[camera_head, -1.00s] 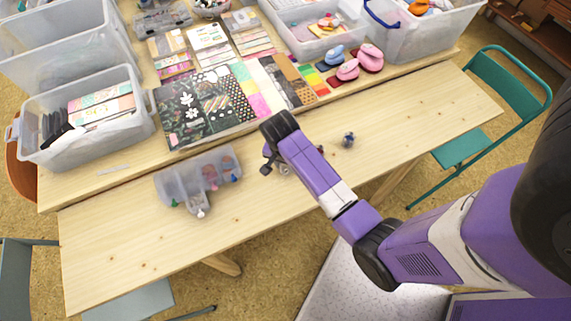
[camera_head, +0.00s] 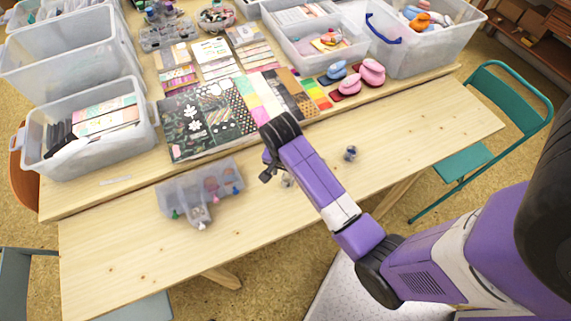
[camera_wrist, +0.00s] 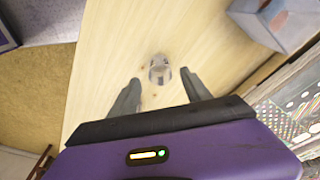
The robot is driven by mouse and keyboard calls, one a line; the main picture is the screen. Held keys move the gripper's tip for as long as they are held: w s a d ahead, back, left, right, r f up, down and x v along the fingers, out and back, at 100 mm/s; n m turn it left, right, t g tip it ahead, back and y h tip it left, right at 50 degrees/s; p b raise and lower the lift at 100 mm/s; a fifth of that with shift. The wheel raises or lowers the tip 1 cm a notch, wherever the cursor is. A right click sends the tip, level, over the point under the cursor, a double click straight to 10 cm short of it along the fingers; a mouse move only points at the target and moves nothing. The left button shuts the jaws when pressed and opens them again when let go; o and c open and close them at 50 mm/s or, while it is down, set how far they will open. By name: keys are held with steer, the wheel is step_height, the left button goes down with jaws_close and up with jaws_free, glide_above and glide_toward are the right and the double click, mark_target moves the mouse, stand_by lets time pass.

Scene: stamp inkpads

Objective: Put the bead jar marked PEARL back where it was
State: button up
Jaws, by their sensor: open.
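A small clear jar (camera_wrist: 159,72) stands on the light wood table, ahead of and between the fingers of my gripper (camera_wrist: 160,77) in the wrist view. My gripper is open and empty. In the head view this jar (camera_head: 287,181) is partly hidden beside my gripper (camera_head: 268,172). A second small jar with dark contents (camera_head: 350,153) stands farther right on the table. A clear compartment case (camera_head: 172,194) holding several small coloured items lies left of my gripper; it also shows in the wrist view (camera_wrist: 292,28). I cannot read any label, so which jar says PEARL is unclear.
Patterned paper sheets (camera_head: 205,120) lie behind my gripper, with pink and blue stampers (camera_head: 350,84) to their right. Clear bins (camera_head: 90,145) stand at the back. A green chair (camera_head: 465,158) stands at right.

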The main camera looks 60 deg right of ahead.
step_height(320, 180, up, 7)
steer(key=a, duration=0.1)
steer(key=n+t+h, duration=0.1)
steer(key=n+t, duration=0.2)
steer(key=n, duration=0.2)
glide_toward(285, 187)
steer(key=s, duration=0.1)
steer(key=s+a+r+n+t, duration=0.2)
steer(key=s+a+n+t, duration=0.2)
steer(key=a, duration=0.2)
steer(key=s+a+r+n+t+y, duration=0.1)
steer(key=s+a+r+n+t, duration=0.2)
steer(key=r, duration=0.7)
steer(key=s+a+r+n+t+y, duration=0.1)
steer(key=s+a+r+n+t, duration=0.2)
steer(key=s+r, duration=0.4)
step_height(285, 187, up, 3)
steer(key=a+t, duration=0.1)
steer(key=a, duration=0.1)
steer(key=shift+s+a+r+n+t+y, duration=0.2)
steer(key=shift+a+n+t+y, duration=0.1)
steer(key=shift+n+y, duration=0.1)
step_height(285, 187, down, 3)
steer(key=b, duration=0.3)
steer(key=shift+f, duration=0.1)
